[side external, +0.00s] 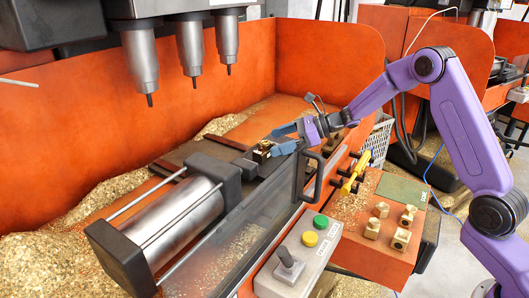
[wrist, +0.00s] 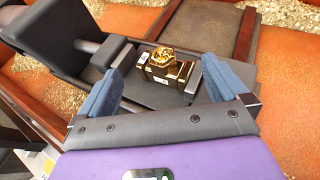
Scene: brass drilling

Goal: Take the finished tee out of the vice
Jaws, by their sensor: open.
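The brass tee (side external: 264,148) sits in the dark vice (side external: 213,149), at the end of its cylinder. In the wrist view the shiny brass tee (wrist: 166,59) shows at top centre, with a dark jaw (wrist: 112,54) to its left. My gripper (side external: 276,140) is open and reaches in from the right, close to the tee. In the wrist view the blue fingers of my gripper (wrist: 159,68) stand apart, one to each side of the tee. I see no finger contact with it. The tee's underside is hidden.
Three drill spindles (side external: 191,48) hang above the vice. A clear guard with a black handle (side external: 309,177) stands in front. Several brass pieces (side external: 401,239) lie on the orange shelf, near a yellow-handled tool (side external: 353,174). A button box (side external: 299,256) is at the front. Brass chips (side external: 32,238) are heaped around.

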